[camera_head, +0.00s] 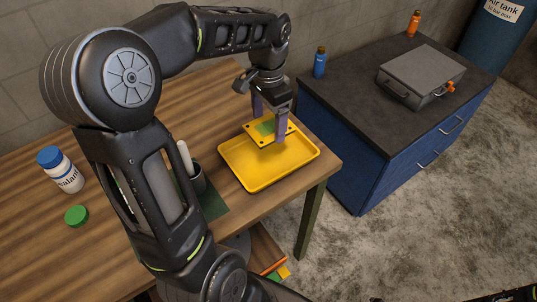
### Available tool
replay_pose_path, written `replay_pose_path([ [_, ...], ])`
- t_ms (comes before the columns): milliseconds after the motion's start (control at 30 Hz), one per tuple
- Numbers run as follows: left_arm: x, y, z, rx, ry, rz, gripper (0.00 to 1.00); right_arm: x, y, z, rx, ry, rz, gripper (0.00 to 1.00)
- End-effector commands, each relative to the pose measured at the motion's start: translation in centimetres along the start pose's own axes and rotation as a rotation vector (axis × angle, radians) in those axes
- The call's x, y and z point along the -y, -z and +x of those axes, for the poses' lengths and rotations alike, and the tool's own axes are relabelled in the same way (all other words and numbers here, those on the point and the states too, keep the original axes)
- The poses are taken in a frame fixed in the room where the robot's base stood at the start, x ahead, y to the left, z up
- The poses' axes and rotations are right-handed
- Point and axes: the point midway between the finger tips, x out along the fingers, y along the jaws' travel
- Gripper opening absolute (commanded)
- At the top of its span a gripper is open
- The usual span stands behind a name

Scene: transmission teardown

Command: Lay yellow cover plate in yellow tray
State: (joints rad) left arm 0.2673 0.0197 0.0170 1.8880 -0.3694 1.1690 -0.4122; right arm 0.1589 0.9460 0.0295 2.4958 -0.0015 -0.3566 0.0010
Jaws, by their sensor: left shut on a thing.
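The yellow cover plate (257,130) is a flat square with dark holes and a green patch in its middle. My left gripper (269,122) is shut on the yellow cover plate and holds it over the back part of the yellow tray (246,181). I cannot tell whether the plate touches the tray. The tray lies near the right end of the wooden table, and its visible floor is empty. My right gripper is out of view; only a dark piece shows at the bottom right corner.
A white bottle with a blue cap (62,172) and a green lid (76,215) are on the wooden table (38,255) at left. A dark cup (197,182) stands left of the tray. A blue cabinet (352,150) with a grey case (421,72) stands at right.

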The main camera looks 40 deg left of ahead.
Motion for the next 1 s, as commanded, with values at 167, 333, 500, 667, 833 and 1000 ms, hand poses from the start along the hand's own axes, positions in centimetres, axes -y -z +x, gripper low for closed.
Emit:
replay_pose_path([
  [167, 0.0, 0.0, 1.3, 0.002, -0.001, 0.0, 0.04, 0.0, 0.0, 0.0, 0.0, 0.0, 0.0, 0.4],
  [333, 0.0, 0.0, 4.2, 0.003, -0.002, -0.001, 0.04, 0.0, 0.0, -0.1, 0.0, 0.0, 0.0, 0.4],
  [500, 0.0, 0.0, 6.0, 0.0, 0.0, 0.0, 0.04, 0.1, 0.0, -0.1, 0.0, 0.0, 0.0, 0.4],
  [667, 0.1, 0.1, 6.2, -0.002, 0.002, 0.0, 0.04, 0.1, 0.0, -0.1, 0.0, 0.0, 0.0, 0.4],
  [833, 0.1, 0.1, 6.3, -0.001, 0.001, 0.0, 0.04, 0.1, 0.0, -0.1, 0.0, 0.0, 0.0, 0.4],
  [1000, 0.0, 0.0, 8.0, 0.002, -0.001, 0.0, 0.04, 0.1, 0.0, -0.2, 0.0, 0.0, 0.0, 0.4],
])
